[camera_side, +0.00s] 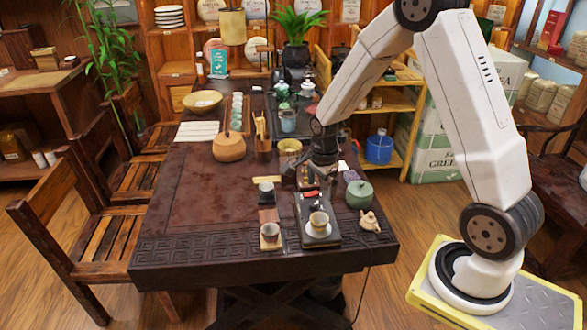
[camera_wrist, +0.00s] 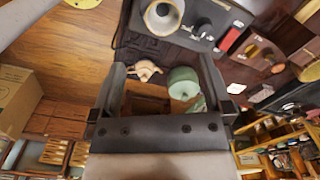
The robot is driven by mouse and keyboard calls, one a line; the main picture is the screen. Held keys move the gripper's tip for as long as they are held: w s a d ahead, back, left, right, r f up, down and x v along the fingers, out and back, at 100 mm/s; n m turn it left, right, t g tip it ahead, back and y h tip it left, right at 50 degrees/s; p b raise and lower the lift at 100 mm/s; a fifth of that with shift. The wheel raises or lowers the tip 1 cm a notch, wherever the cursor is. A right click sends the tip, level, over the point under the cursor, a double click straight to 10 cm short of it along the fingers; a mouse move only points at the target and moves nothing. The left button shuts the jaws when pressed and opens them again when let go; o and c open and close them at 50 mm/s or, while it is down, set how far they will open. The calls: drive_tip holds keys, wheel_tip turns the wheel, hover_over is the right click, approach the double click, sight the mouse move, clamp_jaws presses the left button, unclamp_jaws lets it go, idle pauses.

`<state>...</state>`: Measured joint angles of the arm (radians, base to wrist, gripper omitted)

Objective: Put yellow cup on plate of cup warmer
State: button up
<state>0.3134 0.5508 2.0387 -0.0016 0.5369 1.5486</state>
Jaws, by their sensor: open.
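A pale yellowish cup (camera_side: 319,221) stands upright on the round plate at the front of the dark cup warmer (camera_side: 333,239), near the table's front edge. In the wrist view the cup (camera_wrist: 163,14) sits at the top, with the warmer (camera_wrist: 205,40) beside and under it. My gripper (camera_side: 308,179) is above the table, behind the cup and apart from it. In the wrist view my gripper (camera_wrist: 160,72) is open, with nothing held between its fingers. The warmer's rear part is partly hidden by my gripper in the side view.
A greyish cup (camera_side: 270,230) stands on a wooden coaster left of the warmer, with a dark cup (camera_side: 266,188) behind it. The table's left part is clear.

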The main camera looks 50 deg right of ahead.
drive_tip(key=s+a+r+n+t, duration=0.1)
drive_tip(key=s+a+r+n, duration=0.2)
drive_tip(key=n, duration=0.7)
drive_tip(key=s+a+r+n+t, duration=0.1)
drive_tip(key=s+a+r+n, duration=0.3)
drive_tip(key=a+n, duration=0.5)
drive_tip(key=s+n, duration=0.2)
drive_tip(key=shift+s+a, duration=0.15)
drive_tip(key=shift+s, duration=0.2)
drive_tip(key=shift+r, duration=0.1)
